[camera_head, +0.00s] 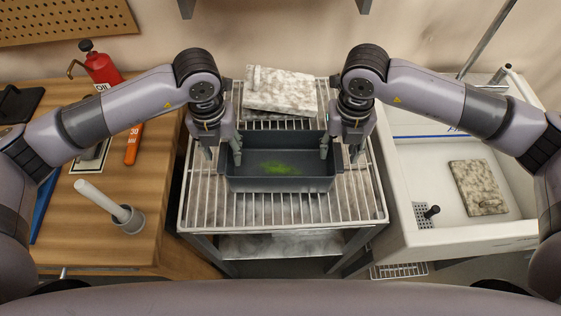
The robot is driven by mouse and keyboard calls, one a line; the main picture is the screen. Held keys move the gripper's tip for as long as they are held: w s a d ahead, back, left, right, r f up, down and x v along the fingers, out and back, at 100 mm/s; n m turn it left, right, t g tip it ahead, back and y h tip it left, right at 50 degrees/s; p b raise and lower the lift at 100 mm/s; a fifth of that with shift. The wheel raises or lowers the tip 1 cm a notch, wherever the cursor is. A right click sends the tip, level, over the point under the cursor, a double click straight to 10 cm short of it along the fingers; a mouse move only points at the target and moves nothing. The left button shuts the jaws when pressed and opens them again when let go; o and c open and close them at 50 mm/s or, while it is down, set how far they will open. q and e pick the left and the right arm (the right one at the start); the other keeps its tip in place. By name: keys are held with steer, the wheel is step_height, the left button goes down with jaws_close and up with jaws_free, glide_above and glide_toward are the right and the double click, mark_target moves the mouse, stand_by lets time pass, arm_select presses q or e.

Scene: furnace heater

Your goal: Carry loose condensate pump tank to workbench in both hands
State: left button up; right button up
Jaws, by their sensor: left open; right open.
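The condensate pump tank (280,185) is a dark grey open box with a green stain on its floor. It sits on a white wire rack (205,205) in the middle of the camera_head view. My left gripper (223,153) is open at the tank's left wall, one finger inside and one outside. My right gripper (339,151) is open at the right wall in the same way. Whether the fingers touch the walls cannot be told. The wooden workbench (170,215) is at the left.
The workbench holds a red oil can (103,68), an orange-handled tool (133,143) and a grey cup with a white stick (128,218). A mottled slab (280,88) lies behind the tank. A white sink (440,185) with another slab (478,188) stands right. The bench's front is mostly clear.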

arm_select(q)
steer(key=shift+f, duration=1.1)
arm_select(e)
steer(key=shift+f, duration=1.1)
arm_select(q)
steer(key=shift+c, duration=0.2)
arm_select(e)
steer(key=shift+c, duration=0.2)
arm_select(q)
jaws_close()
arm_select(e)
jaws_close()
arm_select(q)
steer(key=shift+r, duration=0.1)
arm_select(e)
steer(key=shift+r, duration=0.1)
